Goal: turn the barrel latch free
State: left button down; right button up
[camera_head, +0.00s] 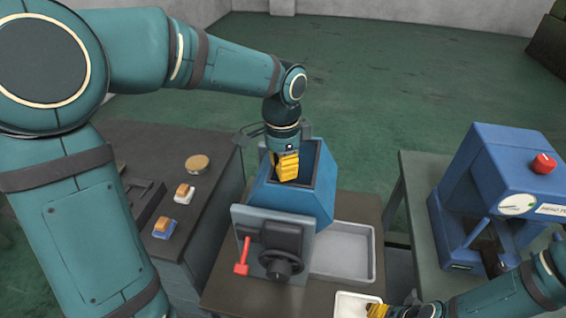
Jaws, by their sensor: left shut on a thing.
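A blue machine (318,200) with a dark open top stands on the middle bench. Its grey front plate (300,262) carries a red lever (242,258) that hangs down and a black handwheel (281,264). I cannot tell which part is the barrel latch. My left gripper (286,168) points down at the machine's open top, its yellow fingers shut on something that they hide. My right gripper (378,311) is at the bottom edge, its yellow tip at a small white tray (350,300); its jaws are too cut off to read.
A grey metal tray (342,246) lies right of the machine. A blue press (510,180) with a red knob (543,163) stands on the right table. The left bench holds two orange-topped blocks (184,192) and a round tan disc (197,162). The green floor behind is clear.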

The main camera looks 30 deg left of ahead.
pick_arm(q)
jog(key=n, duration=0.5)
jog(key=shift+n, duration=0.3)
jog(key=shift+n+p, duration=0.3)
jog(key=shift+n, duration=1.8)
jog(key=c, duration=1)
grip_release()
jog(key=shift+o, duration=0.2)
notch_tip(320, 180, up, 12)
jog(key=shift+a, duration=0.2)
jog(key=shift+s+f, duration=0.1)
